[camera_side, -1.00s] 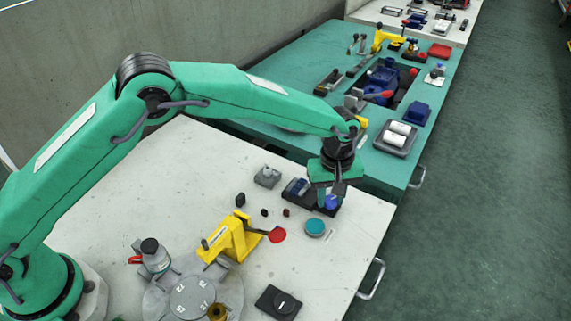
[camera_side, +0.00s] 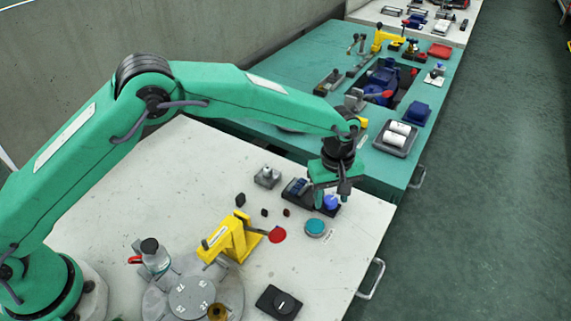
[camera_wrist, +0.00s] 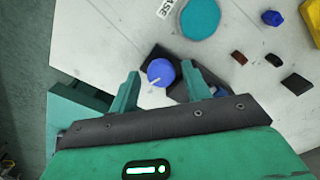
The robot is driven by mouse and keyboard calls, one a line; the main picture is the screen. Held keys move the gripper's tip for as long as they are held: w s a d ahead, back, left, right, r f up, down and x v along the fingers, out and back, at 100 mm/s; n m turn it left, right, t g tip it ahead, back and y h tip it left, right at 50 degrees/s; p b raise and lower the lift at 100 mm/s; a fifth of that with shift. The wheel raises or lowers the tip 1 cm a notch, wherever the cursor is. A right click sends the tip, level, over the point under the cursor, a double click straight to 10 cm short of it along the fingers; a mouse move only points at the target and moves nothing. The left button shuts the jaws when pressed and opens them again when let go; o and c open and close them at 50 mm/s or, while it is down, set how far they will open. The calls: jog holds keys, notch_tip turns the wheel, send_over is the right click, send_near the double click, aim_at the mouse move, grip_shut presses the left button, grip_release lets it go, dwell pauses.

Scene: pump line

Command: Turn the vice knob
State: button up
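A round blue knob (camera_wrist: 161,72) with a white pointer line sits at one end of a black base (camera_wrist: 150,52). The knob also shows under my gripper in the side view (camera_side: 331,202). I cannot tell for certain that it belongs to a vice. My gripper (camera_side: 331,195) points down over it. In the wrist view its two green fingers are apart, one on each side of the knob, with a small gap on both sides. The rest of the base is partly hidden behind the right finger.
A teal disc (camera_side: 315,227) lies close in front of the base. A yellow fixture (camera_side: 232,238) with a red disc (camera_side: 277,235) stands to the left. Small dark blocks (camera_side: 264,212) and a grey block (camera_side: 267,177) are nearby. A black pad (camera_side: 278,302) lies at the front.

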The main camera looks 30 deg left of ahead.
aim_at(331, 200)
jog(key=shift+a, duration=0.1)
jog(key=shift+r, duration=4)
